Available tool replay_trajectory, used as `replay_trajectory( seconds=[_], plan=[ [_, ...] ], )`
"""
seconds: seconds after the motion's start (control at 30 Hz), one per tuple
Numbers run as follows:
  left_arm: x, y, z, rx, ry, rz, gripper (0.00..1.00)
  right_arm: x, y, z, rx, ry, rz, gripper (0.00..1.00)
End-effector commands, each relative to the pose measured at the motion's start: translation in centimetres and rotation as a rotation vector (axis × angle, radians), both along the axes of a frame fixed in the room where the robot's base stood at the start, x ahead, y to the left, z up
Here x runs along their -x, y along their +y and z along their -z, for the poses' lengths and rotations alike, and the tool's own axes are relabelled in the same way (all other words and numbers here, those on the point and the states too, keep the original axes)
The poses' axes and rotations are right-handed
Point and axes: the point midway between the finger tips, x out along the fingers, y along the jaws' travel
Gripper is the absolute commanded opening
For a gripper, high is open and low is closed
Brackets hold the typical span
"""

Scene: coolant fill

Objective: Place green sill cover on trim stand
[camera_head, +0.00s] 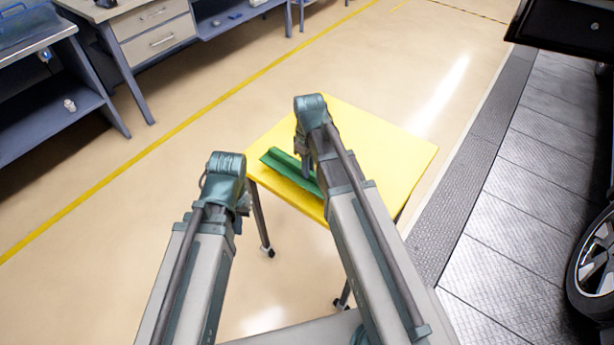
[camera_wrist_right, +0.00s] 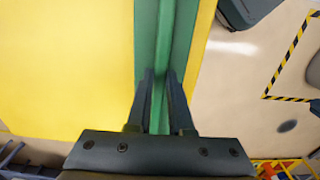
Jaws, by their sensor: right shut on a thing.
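The green sill cover (camera_head: 284,167) is a long green strip along the near-left edge of the yellow-topped trim stand (camera_head: 385,150). It lies on or just above the top; I cannot tell if it touches. In the right wrist view, the cover (camera_wrist_right: 148,35) runs beside the edge of the yellow top (camera_wrist_right: 65,65). My right gripper (camera_wrist_right: 160,100) is shut on the cover's raised rib, one finger on each side. In the head view, my right arm hides part of the cover and the stand. My left gripper (camera_head: 222,185) is left of the stand, its fingers hidden by its wrist.
Blue-grey workbenches (camera_head: 165,40) stand at the upper left behind a yellow floor line. A car wheel (camera_head: 595,262) and grey metal floor plates (camera_head: 520,210) are on the right. The floor left of the stand is clear.

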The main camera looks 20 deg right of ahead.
Motion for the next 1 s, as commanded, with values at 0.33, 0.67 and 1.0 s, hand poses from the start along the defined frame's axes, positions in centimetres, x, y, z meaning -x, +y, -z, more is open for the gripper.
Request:
replay_trajectory(
  seconds=[0.33,0.67,1.0],
  plan=[
    [0.0,0.0,3.8,0.0,0.0,0.0,0.0,0.2,0.6,3.8,0.0,0.0,-0.001,0.0],
    [0.0,0.0,3.7,0.0,0.0,0.0,0.0,0.2,0.6,3.7,0.0,0.0,-0.001,0.0],
    [0.0,0.0,3.9,0.0,0.0,0.0,0.0,0.2,0.6,3.9,0.0,0.0,-0.001,0.49]
  ],
)
